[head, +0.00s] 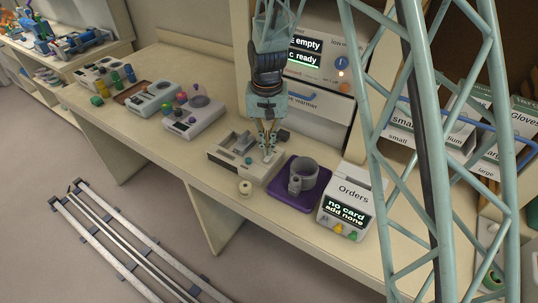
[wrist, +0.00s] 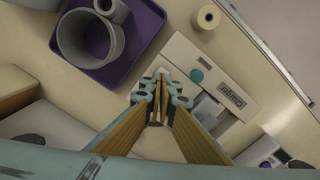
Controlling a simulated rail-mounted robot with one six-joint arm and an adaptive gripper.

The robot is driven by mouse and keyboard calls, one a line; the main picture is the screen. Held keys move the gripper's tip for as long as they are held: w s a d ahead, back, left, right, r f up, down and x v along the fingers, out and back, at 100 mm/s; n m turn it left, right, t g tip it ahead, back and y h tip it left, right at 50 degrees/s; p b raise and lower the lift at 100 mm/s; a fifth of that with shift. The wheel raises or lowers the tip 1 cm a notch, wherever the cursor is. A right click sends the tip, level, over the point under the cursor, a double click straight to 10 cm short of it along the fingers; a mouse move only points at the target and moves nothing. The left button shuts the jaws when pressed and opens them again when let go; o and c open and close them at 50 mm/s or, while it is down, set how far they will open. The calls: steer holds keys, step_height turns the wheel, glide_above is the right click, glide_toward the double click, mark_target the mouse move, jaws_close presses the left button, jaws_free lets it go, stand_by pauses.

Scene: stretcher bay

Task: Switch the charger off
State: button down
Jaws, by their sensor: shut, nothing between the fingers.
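The charger (head: 228,158) is a beige box on the bench; in the wrist view the charger (wrist: 178,50) shows a printed label (wrist: 231,95), a dark slot, a round teal button (wrist: 196,76) and a grey recessed part. In the head view the teal button (head: 248,160) is left of my fingertips. My gripper (head: 267,152) points down over the right end of the charger, its fingers shut and empty. In the wrist view my gripper (wrist: 156,118) covers part of the charger's end. I cannot tell whether the fingertips touch it. No switch shows clearly.
A cream roll (head: 245,187) stands in front. Other devices (head: 193,117) stand to the left. A warmer cabinet (head: 318,108) is behind.

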steer(key=shift+r+p, duration=0.9)
steer(key=shift+r, duration=1.25)
steer(key=r, duration=0.1)
step_height(320, 180, up, 12)
steer(key=t+b, duration=0.1)
steer(key=b, duration=0.2)
glide_above(269, 158)
steer(key=s+d, duration=0.6)
steer(key=s, duration=0.1)
steer(key=s+d+r+t+b, duration=0.1)
steer(key=s+d+r+b, duration=0.1)
steer(key=s+d+r, duration=0.55)
steer(key=s+d+r+t+b, duration=0.1)
steer(key=s+d+b, duration=0.1)
steer(key=s, duration=1.1)
steer(key=s+d+r+t+b, duration=0.1)
steer(key=s+d+r+b, duration=0.1)
steer(key=s, duration=1.2)
steer(key=shift+d+r+n, duration=0.15)
steer(key=shift+d+n, duration=0.25)
steer(key=shift+d, duration=0.5)
